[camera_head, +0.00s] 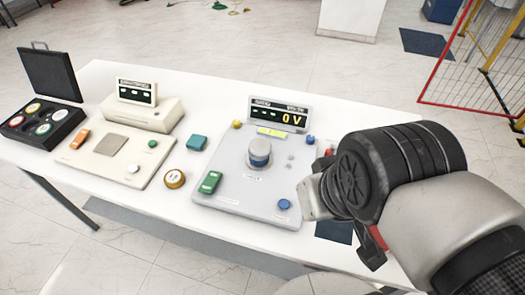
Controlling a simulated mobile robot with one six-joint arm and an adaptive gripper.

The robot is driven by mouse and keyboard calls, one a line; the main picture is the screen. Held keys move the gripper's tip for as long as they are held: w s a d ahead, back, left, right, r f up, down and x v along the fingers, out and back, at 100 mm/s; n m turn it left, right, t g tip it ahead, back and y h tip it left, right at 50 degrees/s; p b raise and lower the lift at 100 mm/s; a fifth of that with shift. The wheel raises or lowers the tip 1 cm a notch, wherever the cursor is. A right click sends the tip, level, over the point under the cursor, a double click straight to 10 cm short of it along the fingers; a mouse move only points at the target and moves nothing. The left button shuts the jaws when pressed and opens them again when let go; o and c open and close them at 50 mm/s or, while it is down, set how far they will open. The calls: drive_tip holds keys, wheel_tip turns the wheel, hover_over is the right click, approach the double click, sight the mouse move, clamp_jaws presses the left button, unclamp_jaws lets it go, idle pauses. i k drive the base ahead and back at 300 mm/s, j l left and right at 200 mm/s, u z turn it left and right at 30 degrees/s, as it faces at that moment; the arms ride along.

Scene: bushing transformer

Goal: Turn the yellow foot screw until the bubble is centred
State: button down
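The yellow foot screw (236,124) is a small knob at the back left corner of a grey instrument plate (235,165). A small yellow-green strip (270,132) lies near the plate's back edge and may be the level vial; no bubble can be made out. A round brass-rimmed piece (174,179) with a pale top lies on the table left of the plate; I cannot tell if it is a level. My gripper (372,252) is at the right, pointing down past the plate's right side, well away from the yellow screw. Its fingers are mostly hidden by my wrist.
A display (279,113) reading 0 V stands behind. A green block (210,182) is at front left. A beige instrument (118,150) and black case (42,128) stand left.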

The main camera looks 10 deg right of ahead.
sight(236, 124)
drive_tip(key=i+j+z, duration=0.3)
drive_tip(key=j, duration=0.35)
drive_tip(key=j+z, duration=0.35)
drive_tip(key=j, duration=0.3)
drive_tip(key=j+z, duration=0.3)
drive_tip(key=j, duration=0.4)
drive_tip(key=i, duration=0.05)
